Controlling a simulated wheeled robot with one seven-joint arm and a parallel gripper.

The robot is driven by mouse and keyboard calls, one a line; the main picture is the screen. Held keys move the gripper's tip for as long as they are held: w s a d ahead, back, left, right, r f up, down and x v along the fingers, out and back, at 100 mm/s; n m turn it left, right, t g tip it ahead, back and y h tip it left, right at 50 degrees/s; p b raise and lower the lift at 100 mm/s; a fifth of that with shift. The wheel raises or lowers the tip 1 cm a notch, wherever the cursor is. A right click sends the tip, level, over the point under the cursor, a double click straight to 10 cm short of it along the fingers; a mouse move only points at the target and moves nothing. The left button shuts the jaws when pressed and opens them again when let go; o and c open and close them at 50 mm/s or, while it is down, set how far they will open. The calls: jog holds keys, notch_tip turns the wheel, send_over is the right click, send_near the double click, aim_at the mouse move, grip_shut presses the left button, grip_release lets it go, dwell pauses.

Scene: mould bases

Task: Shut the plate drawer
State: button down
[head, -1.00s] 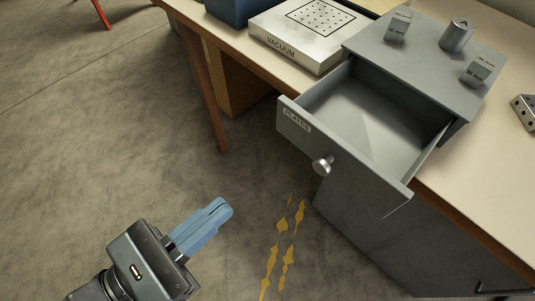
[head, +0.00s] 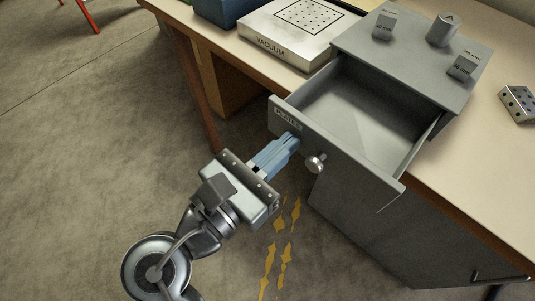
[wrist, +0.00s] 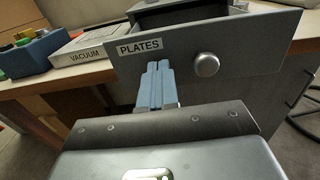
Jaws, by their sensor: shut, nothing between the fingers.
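The plate drawer (head: 385,172) is pulled well out of its grey cabinet (head: 440,75), and its inside looks empty. Its front carries a PLATES label and a round metal knob (head: 315,163). In the wrist view the drawer front (wrist: 250,48), the label (wrist: 139,47) and the knob (wrist: 206,65) show clearly. My gripper (head: 293,140) is shut and empty, its blue fingertips at the drawer front, left of the knob and just below the label. In the wrist view the fingertips (wrist: 158,68) overlap the front; I cannot tell whether they touch it.
Small marked blocks (head: 384,24) and a cylinder (head: 443,30) stand on the cabinet top. A VACUUM box (head: 290,45) and a blue box (head: 222,10) sit to its left on the wooden table. A block with holes (head: 518,103) lies at right. The floor before the drawer is open.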

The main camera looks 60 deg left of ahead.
aim_at(344, 101)
jog(key=shift+w, duration=0.1)
jog(key=p+x, duration=0.5)
jog(key=x, duration=1.1)
jog(key=shift+d+r, duration=0.1)
jog(key=shift+w+r, duration=0.1)
jog(key=shift+w, duration=0.1)
jog(key=shift+w+r, duration=0.1)
jog(key=shift+d, duration=0.1)
